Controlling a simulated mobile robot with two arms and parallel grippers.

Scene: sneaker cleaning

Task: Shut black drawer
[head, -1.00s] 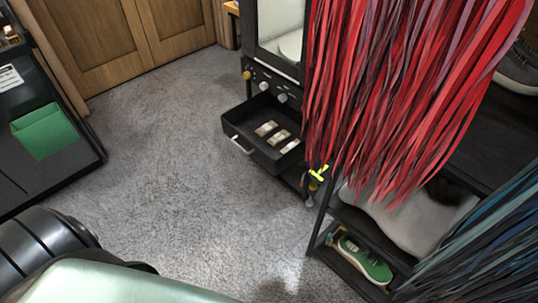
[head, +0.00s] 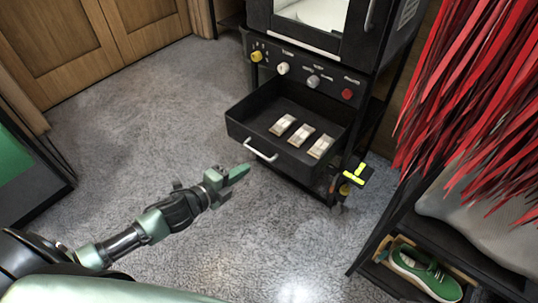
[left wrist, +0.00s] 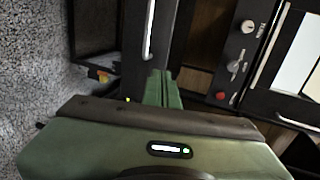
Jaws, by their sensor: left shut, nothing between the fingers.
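The black drawer (head: 240,122) is pulled out from a black cabinet in the head view. It has a silver bar handle (head: 261,150) on its front, and several small pale packets (head: 301,135) lie inside. My left gripper (head: 238,172) is shut and empty, just left of and in front of the handle, apparently apart from it. In the left wrist view, my shut fingers (left wrist: 162,88) point toward the drawer front, with the handle (left wrist: 149,30) beyond and slightly left of their tips. My right gripper is not in view.
The cabinet carries a row of knobs and a red button (head: 347,94) above the drawer. A yellow-handled tool (head: 354,175) hangs at its right side. Red strips (head: 470,90) and a rack with a green sneaker (head: 424,270) stand at right. Grey floor lies open at left.

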